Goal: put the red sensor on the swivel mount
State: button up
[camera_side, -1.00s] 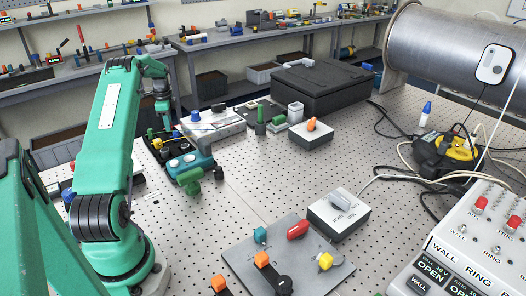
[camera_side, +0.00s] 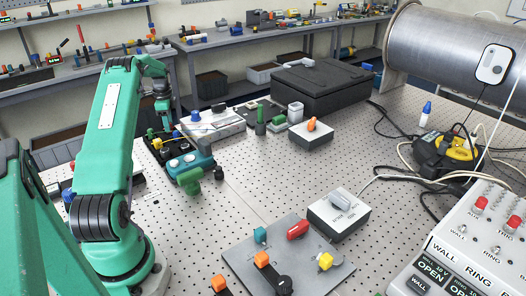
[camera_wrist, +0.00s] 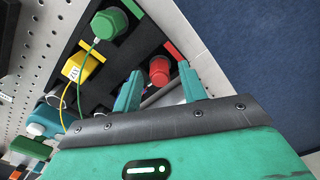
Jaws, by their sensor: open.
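The red sensor (camera_wrist: 159,70) stands in a black rack (camera_wrist: 146,38) in the wrist view, beside a green-capped one and a yellow one. My gripper (camera_wrist: 160,77) is open, its two green fingertips on either side of the red sensor in the picture; I cannot tell whether they touch it. In the side view my gripper (camera_side: 163,118) hangs over the rack (camera_side: 153,143), and the red sensor cannot be made out there. A grey plate (camera_side: 245,262) at the front carries a black arm with an orange block (camera_side: 262,260), possibly the swivel mount; I cannot be sure.
A red part (camera_side: 298,229), a teal part and a yellow part sit on the grey plate. A white box with a grey knob (camera_side: 340,213) stands behind it. The perforated table between rack and plate is largely clear.

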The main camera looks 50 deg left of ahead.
jog(key=shift+w+r, duration=0.15)
jog(key=shift+r, duration=3.45)
